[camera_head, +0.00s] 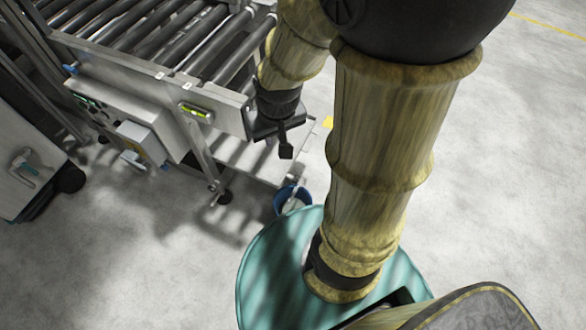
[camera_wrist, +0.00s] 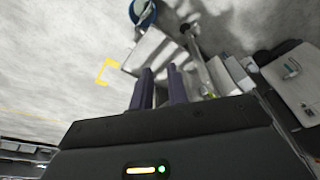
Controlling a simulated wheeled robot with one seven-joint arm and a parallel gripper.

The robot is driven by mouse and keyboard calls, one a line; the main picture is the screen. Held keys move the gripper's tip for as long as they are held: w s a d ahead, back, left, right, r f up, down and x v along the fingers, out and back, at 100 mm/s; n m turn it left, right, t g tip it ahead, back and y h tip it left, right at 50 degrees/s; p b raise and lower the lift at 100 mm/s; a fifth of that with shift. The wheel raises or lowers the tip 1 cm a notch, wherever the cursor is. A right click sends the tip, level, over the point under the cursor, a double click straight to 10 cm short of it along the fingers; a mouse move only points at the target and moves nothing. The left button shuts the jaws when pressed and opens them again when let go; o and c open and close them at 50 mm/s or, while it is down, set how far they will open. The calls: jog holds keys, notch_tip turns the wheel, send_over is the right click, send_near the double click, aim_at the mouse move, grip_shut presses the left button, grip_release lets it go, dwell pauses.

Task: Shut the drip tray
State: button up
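The drip tray (camera_head: 262,165) is a flat light-grey panel low under the end of the roller conveyor, sticking out past its frame above the floor. In the wrist view the tray (camera_wrist: 148,48) shows as a pale panel just beyond my fingertips. My gripper (camera_head: 286,152) hangs in front of the conveyor end and overlaps the tray in the head view. In the wrist view my gripper's (camera_wrist: 160,70) two dark fingers stand apart with an empty gap. I cannot tell whether they touch the tray. My gripper hides part of the tray's far side.
A blue bucket (camera_head: 292,200) stands on the floor by the tray's near corner. The roller conveyor (camera_head: 150,35) with a control box (camera_head: 138,138) is at left. A grey cabinet (camera_head: 25,165) stands far left. A yellow floor mark (camera_wrist: 108,70) lies beside the tray. Floor at right is clear.

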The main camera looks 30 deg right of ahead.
jog(key=w+d+f+b, duration=0.1)
jog(key=d+f+b, duration=0.1)
jog(key=f+b, duration=0.2)
jog(key=d+f+m+g+b, duration=0.1)
jog(key=d+f+b, duration=0.1)
jog(key=f, duration=0.9)
jog(key=w+d+f+m+y+b, duration=0.1)
jog(key=d+f+b, duration=0.1)
jog(key=f+b, duration=0.3)
jog(key=shift+w+d+f+g+b, duration=0.1)
jog(key=shift+w+f+g+b, duration=0.1)
jog(key=shift+f, duration=0.45)
jog(key=shift+w+f+g+b, duration=0.1)
jog(key=shift+f+g+b, duration=0.1)
jog(key=shift+f, duration=0.4)
grip_shut()
jog(key=w+d+f+m+t+y+b, duration=0.1)
jog(key=d+f+m+t+b, duration=0.1)
jog(key=f+b, duration=0.5)
jog(key=w+d+f+m+t+y+b, duration=0.2)
jog(key=d+f+b, duration=0.3)
jog(key=f, duration=0.9)
jog(key=w+d+f+m+t+y+b, duration=0.1)
jog(key=w+d+f+m+t+b, duration=0.1)
jog(key=f+b, duration=0.7)
jog(key=shift+d+f+m+t+y+b, duration=0.35)
jog(key=shift+d+f+m, duration=0.45)
jog(key=shift+m, duration=0.3)
